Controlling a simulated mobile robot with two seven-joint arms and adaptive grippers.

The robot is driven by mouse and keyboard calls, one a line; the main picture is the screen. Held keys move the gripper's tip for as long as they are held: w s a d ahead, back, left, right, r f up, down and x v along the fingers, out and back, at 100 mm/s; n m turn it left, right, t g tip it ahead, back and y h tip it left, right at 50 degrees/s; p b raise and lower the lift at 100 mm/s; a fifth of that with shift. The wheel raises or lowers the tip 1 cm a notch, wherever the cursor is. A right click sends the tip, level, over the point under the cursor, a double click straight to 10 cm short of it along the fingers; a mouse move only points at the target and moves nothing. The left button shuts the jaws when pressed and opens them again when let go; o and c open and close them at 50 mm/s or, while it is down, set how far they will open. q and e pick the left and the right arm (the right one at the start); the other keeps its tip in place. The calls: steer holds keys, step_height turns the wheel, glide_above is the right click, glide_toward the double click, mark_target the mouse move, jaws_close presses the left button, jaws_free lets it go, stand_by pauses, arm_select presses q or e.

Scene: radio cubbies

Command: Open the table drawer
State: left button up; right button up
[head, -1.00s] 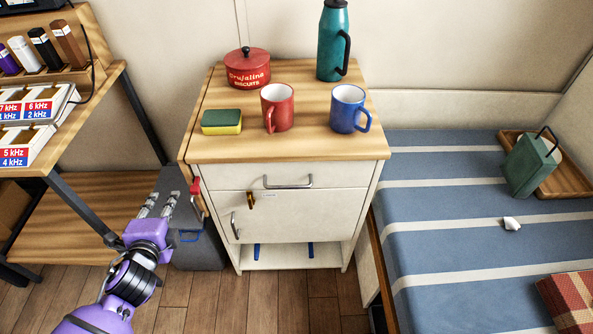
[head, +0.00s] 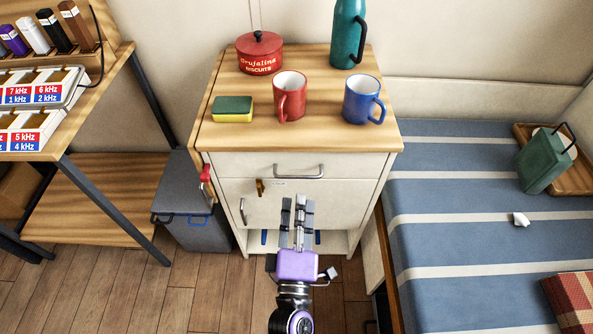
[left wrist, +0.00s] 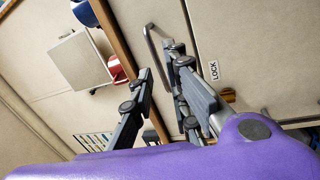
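The table drawer (head: 250,164) is the white front under the wooden top of the bedside cabinet, and it looks shut. Its silver bar handle (head: 299,172) is also seen in the left wrist view (left wrist: 153,45), just beyond the fingertips. My left gripper (head: 298,202) is in front of the cabinet, with its fingers pointing at it, below the handle in the head view. In the left wrist view (left wrist: 160,60) its fingers are apart with nothing between them. Whether the right finger touches the handle cannot be told. My right gripper is not in view.
A lower door (head: 340,195) has a brass key (head: 260,187) and a label. On top stand a red tin (head: 260,56), a sponge (head: 232,110), a red mug (head: 290,97), a blue mug (head: 361,100) and a teal bottle (head: 348,35). A bed (head: 440,235) is right, a shelf unit (head: 100,195) left.

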mark_target(299, 177)
arm_select(q)
steer(key=w, duration=0.2)
steer(key=w+r+n+y, duration=0.1)
steer(key=w, duration=0.2)
steer(key=w+r+n, duration=0.1)
steer(key=w, duration=0.1)
steer(key=shift+w, duration=0.15)
